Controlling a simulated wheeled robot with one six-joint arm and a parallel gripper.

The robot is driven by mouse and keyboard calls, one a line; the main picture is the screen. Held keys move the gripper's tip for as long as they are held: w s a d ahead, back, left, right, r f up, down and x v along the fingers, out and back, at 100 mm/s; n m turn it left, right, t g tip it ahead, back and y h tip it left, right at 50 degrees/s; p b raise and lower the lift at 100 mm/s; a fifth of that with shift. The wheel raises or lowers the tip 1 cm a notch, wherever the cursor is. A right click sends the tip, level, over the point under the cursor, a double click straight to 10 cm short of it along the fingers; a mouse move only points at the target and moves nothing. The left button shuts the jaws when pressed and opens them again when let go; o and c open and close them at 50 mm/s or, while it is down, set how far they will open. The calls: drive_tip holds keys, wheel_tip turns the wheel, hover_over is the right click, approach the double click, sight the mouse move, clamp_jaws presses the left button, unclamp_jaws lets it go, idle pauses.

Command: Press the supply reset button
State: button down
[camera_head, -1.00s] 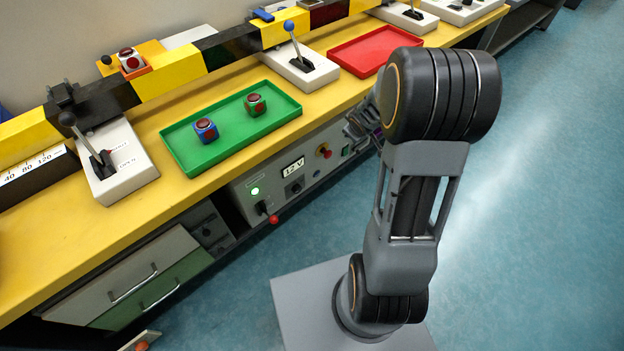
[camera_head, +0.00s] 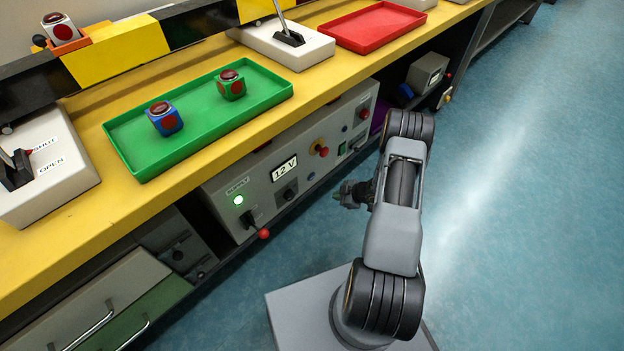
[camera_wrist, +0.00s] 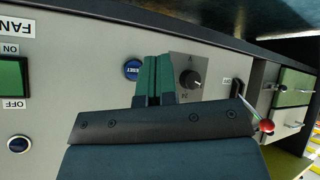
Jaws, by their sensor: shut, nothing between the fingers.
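The blue reset button (camera_wrist: 132,69) is on the grey supply panel (camera_wrist: 80,60) in the wrist view, just left of my fingertips. In the head view it is a small blue dot (camera_head: 311,176) low on the panel front. My gripper (camera_wrist: 154,58) has its two green fingers together, with nothing between them. The fingertips point at the panel between the button and a black knob; I cannot tell whether they touch it. In the head view my gripper (camera_head: 345,195) is in front of the panel, to the right of the button and lower.
The fan switch (camera_wrist: 12,77) and another blue button (camera_wrist: 18,143) are at left. The yellow bench (camera_head: 190,185) overhangs the panel. Open floor is at right.

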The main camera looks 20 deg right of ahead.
sight(312, 177)
drive_tip(key=shift+w+a, duration=0.15)
drive_tip(key=shift+w, duration=0.05)
drive_tip(key=w+a+b, duration=0.1)
drive_tip(key=w+a, duration=0.2)
drive_tip(key=w, duration=0.4)
drive_tip(key=shift+w+a+b, duration=0.2)
drive_tip(key=shift+w+b, duration=0.1)
drive_tip(key=shift+b, duration=0.05)
drive_tip(key=shift+w+a, duration=0.1)
drive_tip(key=shift+w, duration=0.1)
idle(2.1)
drive_tip(key=shift+w+a, duration=0.15)
drive_tip(key=shift+w, duration=0.05)
drive_tip(key=shift+w+a, duration=0.15)
drive_tip(key=shift+w, duration=0.25)
idle(1.0)
drive_tip(key=shift+s, duration=0.15)
drive_tip(key=shift+s+d, duration=0.35)
drive_tip(key=shift+s, duration=0.25)
drive_tip(key=shift+s, duration=0.1)
